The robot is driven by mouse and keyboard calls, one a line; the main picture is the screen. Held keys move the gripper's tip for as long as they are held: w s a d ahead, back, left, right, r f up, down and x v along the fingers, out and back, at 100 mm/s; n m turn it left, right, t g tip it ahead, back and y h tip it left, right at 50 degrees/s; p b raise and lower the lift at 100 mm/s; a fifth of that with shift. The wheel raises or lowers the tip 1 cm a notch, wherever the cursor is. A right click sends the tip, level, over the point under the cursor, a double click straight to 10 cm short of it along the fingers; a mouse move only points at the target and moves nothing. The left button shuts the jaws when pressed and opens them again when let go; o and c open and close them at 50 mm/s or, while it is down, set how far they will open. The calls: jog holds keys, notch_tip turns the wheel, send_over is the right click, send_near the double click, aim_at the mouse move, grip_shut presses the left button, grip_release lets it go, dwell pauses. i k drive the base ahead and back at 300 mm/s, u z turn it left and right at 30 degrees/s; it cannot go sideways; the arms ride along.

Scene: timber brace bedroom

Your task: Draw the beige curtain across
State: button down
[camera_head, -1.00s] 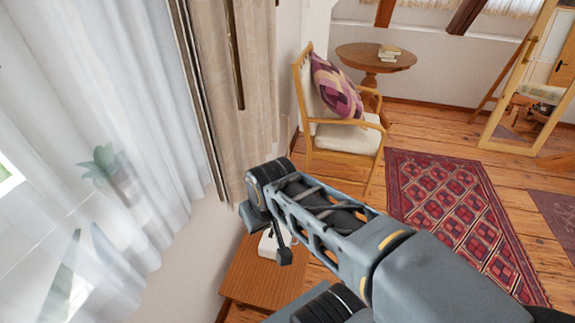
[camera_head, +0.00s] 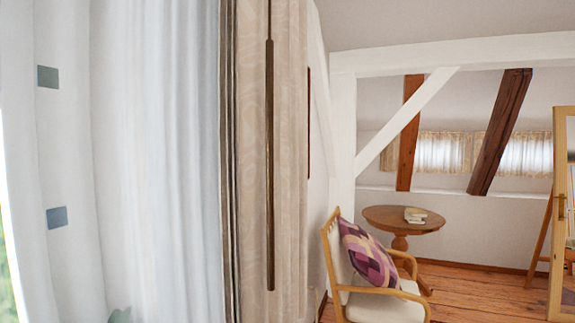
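The beige curtain (camera_head: 289,160) hangs gathered in a narrow vertical bundle at the right side of the window. A thin dark draw rod (camera_head: 270,165) hangs down in front of it. A sheer white curtain (camera_head: 150,150) covers the window to the left of the beige one. The top of the beige curtain and its lower hem are outside the picture. My gripper and arm are not in the current view, so I cannot see whether the gripper touches anything.
An armchair (camera_head: 385,308) with a purple patterned cushion (camera_head: 368,252) stands right of the curtain. Behind it is a round wooden table (camera_head: 390,218) with books (camera_head: 415,214). A wood-framed mirror (camera_head: 562,215) stands at the far right. Some wooden floor (camera_head: 480,290) shows clear.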

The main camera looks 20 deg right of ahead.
aim_at(271, 49)
jog(key=k, duration=1.25)
jog(key=z, duration=0.65)
jog(key=i, duration=1.3)
jog(key=u, duration=0.9)
